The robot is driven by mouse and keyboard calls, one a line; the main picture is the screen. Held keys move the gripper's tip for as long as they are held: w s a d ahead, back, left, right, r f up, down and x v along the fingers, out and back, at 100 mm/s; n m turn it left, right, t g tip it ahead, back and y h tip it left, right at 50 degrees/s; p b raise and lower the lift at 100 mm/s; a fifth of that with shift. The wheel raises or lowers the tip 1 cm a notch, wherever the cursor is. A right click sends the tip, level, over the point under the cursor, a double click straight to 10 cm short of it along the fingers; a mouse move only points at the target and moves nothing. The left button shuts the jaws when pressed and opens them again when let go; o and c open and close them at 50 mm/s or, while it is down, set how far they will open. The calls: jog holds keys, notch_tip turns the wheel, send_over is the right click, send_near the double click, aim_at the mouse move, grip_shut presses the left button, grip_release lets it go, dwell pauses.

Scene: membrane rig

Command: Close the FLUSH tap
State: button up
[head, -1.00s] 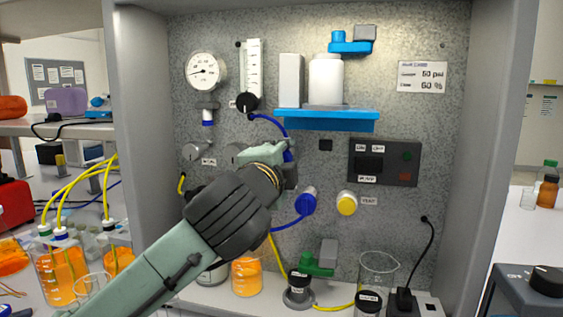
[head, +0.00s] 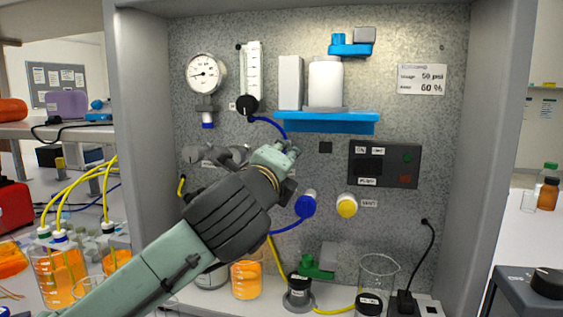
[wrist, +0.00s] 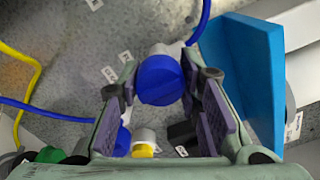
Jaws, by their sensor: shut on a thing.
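In the wrist view a round blue tap knob (wrist: 160,80) sits between the two fingers of my gripper (wrist: 161,100), which is shut on it. The knob is on a pale stem coming from the speckled panel. In the head view my gripper (head: 287,150) is at the middle of the panel and hides this knob. I cannot read a FLUSH label beside it. A second blue knob (head: 305,206) and a yellow knob (head: 346,205) are below and to the right in the head view.
A blue shelf (head: 325,121) with white containers juts out just above my gripper. A dark switch box (head: 384,164) is to the right. Blue tubing (head: 268,124) runs close by. Beakers and a green tap (head: 316,267) stand below.

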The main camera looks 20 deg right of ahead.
dwell(0.4)
jog(key=o, duration=1.2)
jog(key=v, duration=1.2)
